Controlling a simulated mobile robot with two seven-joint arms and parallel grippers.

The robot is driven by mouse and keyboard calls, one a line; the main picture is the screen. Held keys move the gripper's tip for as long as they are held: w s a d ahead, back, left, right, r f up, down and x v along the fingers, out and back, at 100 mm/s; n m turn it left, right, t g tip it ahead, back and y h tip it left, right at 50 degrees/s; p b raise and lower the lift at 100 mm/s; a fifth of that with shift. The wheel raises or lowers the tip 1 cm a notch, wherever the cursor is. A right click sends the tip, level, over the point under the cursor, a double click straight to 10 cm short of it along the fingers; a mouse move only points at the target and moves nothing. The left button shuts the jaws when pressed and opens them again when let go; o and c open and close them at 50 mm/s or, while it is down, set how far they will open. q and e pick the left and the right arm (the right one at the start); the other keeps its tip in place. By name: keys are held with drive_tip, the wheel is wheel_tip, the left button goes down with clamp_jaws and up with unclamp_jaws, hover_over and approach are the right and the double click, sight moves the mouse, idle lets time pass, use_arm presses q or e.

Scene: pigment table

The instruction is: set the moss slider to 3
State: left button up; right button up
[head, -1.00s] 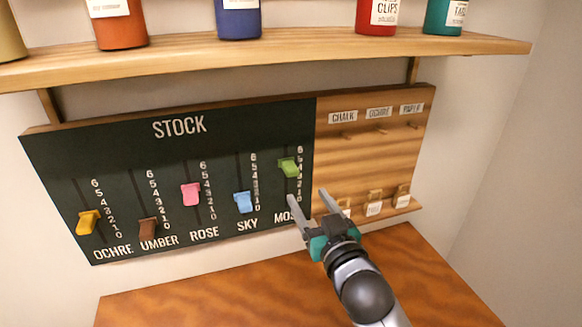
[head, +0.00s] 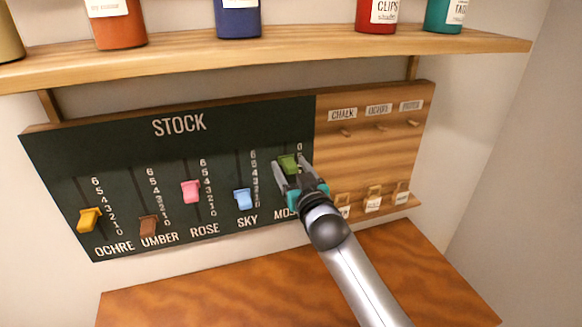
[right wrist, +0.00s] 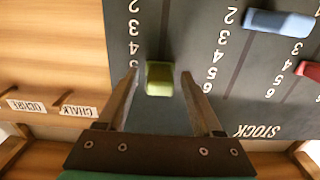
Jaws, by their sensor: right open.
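The moss slider's green knob (head: 288,164) is on the rightmost track of the dark STOCK board (head: 110,150), high on its scale. In the right wrist view, which shows the board upside down, the green knob (right wrist: 160,78) is near the 5. My right gripper (head: 289,160) is open, with one finger on each side of the knob. In the right wrist view a gap shows between the knob and each finger of my right gripper (right wrist: 160,74). In the head view the gripper hides the lower moss numbers and part of the MOSS label. My left gripper is out of view.
The blue sky knob (head: 243,199) is just left of my right gripper, then the pink rose knob (head: 190,191). A wooden panel (head: 365,160) with pegs and tags adjoins on the right. A shelf (head: 300,47) with jars is above; a wooden tabletop (head: 250,285) is below.

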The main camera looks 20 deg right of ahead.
clamp_jaws()
idle(0.6)
idle(0.9)
